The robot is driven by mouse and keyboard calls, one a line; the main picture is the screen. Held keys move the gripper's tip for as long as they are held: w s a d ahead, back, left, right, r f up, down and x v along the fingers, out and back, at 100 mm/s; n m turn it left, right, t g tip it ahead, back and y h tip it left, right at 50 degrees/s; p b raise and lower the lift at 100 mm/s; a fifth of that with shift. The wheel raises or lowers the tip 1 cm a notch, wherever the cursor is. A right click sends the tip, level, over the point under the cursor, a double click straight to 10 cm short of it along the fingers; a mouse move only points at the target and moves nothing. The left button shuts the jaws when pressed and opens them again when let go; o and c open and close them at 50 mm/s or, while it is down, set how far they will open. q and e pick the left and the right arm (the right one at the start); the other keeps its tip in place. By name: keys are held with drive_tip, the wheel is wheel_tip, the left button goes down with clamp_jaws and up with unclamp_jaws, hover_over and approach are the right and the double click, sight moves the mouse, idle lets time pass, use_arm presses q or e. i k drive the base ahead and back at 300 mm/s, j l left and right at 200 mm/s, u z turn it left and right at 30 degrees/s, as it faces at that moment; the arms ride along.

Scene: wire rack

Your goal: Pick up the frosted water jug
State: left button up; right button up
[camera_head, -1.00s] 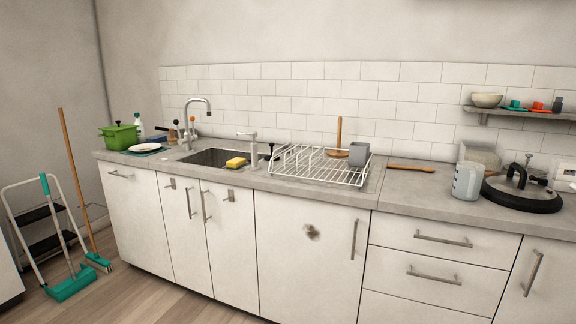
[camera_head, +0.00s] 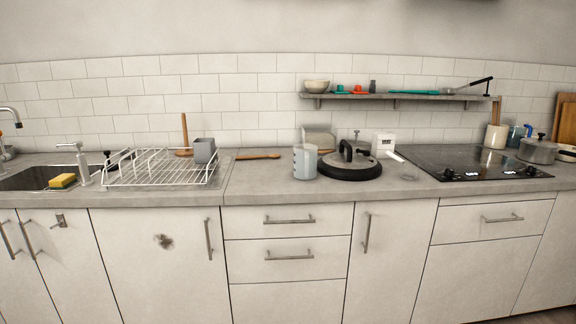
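A frosted, pale grey-blue jug (camera_head: 305,162) stands upright on the grey countertop (camera_head: 258,183), right of centre in the head view. It touches or nearly touches the left edge of a round dark lid (camera_head: 349,168) with a black handle; I cannot tell which. Its surface carries faint markings. Neither of my grippers is in view.
A white wire dish rack (camera_head: 160,168) with a grey cup (camera_head: 204,150) stands to the left, beside the sink (camera_head: 40,178). A wooden spoon (camera_head: 258,156) lies behind. A black cooktop (camera_head: 465,161) is on the right, and a shelf (camera_head: 400,97) hangs above.

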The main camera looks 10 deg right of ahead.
sight(306, 164)
drive_tip(key=i+l+u, duration=0.35)
drive_tip(key=i+l, duration=0.15)
drive_tip(key=i+l+u, duration=0.15)
drive_tip(key=l, duration=0.25)
drive_tip(key=i+l+u, duration=0.35)
drive_tip(key=l, duration=0.4)
drive_tip(key=i+l+u, duration=0.35)
drive_tip(key=l, duration=0.45)
drive_tip(key=i+l+u, duration=0.2)
drive_tip(key=l, duration=0.25)
